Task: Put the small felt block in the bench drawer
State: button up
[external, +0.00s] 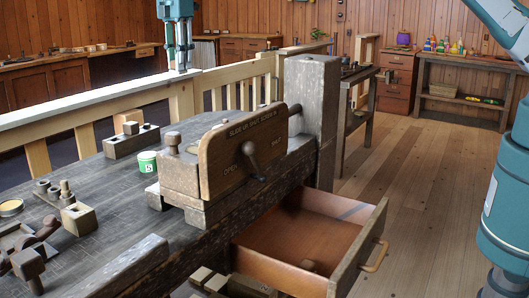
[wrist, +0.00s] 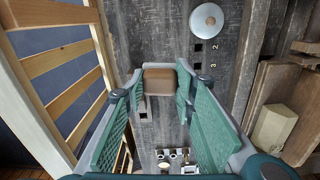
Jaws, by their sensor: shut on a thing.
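My gripper (wrist: 160,94) is shut on a small brown block (wrist: 161,79), which fits the felt block and shows between the fingertips in the wrist view. In the external view my gripper (external: 181,68) is at the top, high above the back of the bench by the rail. The block cannot be made out clearly there. The bench drawer (external: 364,252) is pulled open at the bench's front right, well below and to the right of my gripper. Its floor is largely bare, with a small brown piece near the front.
A vise with a wooden jaw plate (external: 243,152) and a tall post (external: 312,110) stand between my gripper and the drawer. A green can (external: 148,161), a holed wooden rack (external: 131,143) and several loose blocks are on the bench. A pale rail (external: 110,98) runs behind.

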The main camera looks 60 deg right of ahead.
jog(key=s+a+r+b, duration=0.15)
jog(key=s+a, duration=0.25)
jog(key=s, duration=0.5)
jog(key=s+a+r+b, duration=0.1)
jog(key=s+a+b, duration=0.1)
jog(key=s+a, duration=0.5)
jog(key=s+a+r+b, duration=0.1)
jog(key=s+a+b, duration=0.1)
jog(key=s, duration=0.9)
jog(key=shift+n, duration=0.5)
jog(key=s, duration=0.5)
jog(key=s+a+b, duration=0.1)
jog(key=s, duration=0.3)
jog(key=s+f+b, duration=0.1)
jog(key=s, duration=0.4)
jog(key=shift+s+a+f, duration=0.1)
jog(key=shift+s+a, duration=0.1)
jog(key=shift+s, duration=0.15)
jog(key=b, duration=0.3)
send_over(320, 258)
notch_tip(320, 258, down, 4)
notch_tip(320, 258, down, 28)
jog(key=shift+f+b, duration=0.7)
jog(key=shift+f, duration=2.25)
jog(key=shift+f+b, duration=0.55)
jog(key=shift+f, duration=1.35)
